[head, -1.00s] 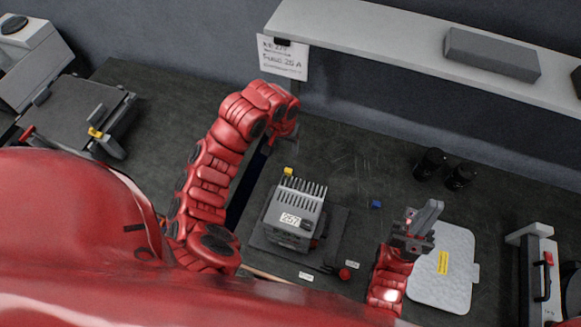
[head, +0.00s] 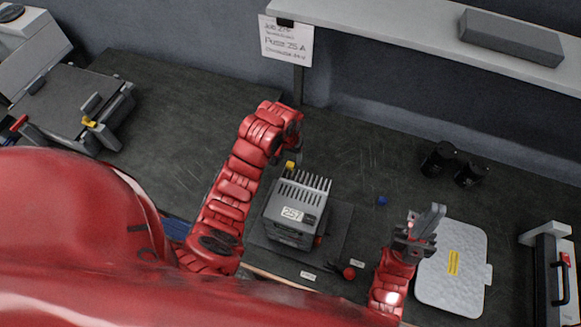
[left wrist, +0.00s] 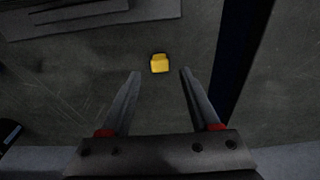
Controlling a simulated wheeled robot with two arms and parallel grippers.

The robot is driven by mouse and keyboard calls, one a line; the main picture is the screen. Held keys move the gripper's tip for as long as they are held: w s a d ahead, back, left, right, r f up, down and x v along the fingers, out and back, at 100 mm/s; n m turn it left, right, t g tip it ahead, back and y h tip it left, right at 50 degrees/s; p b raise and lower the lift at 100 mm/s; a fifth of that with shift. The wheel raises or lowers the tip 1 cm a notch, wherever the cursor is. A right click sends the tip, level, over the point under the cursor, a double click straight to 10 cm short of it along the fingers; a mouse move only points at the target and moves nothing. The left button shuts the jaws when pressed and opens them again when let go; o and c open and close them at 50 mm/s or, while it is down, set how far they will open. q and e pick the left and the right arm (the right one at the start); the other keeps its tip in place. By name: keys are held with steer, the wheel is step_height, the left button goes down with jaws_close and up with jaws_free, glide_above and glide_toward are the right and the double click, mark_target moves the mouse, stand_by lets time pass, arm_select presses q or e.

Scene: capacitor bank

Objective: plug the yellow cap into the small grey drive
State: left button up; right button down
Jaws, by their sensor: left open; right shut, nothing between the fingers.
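The small yellow cap (head: 290,166) lies on the dark bench just behind the small grey drive (head: 297,212), a finned box with a white label. My left gripper, reaching down close to the cap, is mostly hidden by its own wrist in the head view. In the left wrist view my left gripper (left wrist: 160,72) is open and empty. The cap (left wrist: 160,63) shows there just beyond the fingertips, roughly centred between them. I cannot tell the height gap. My right gripper (head: 425,226) is shut and empty, off to the right of the drive.
A small blue cap (head: 382,200) lies right of the drive. Two black cylinders (head: 440,160) stand farther back. A red knob (head: 349,273) sits before the drive. A shelf (head: 400,32) overhangs the back.

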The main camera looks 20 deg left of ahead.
mark_target(290, 164)
arm_select(q)
steer(key=shift+f, duration=0.1)
steer(key=shift+d+f+p, duration=0.1)
steer(key=shift+f+p, duration=0.3)
steer(key=shift+p, duration=0.05)
steer(key=f+p, duration=0.1)
steer(key=f, duration=0.2)
steer(key=shift+w, duration=0.2)
steer(key=shift+w+f+p, duration=0.1)
steer(key=shift+f+p, duration=0.2)
steer(key=shift+f, duration=0.4)
jaws_close()
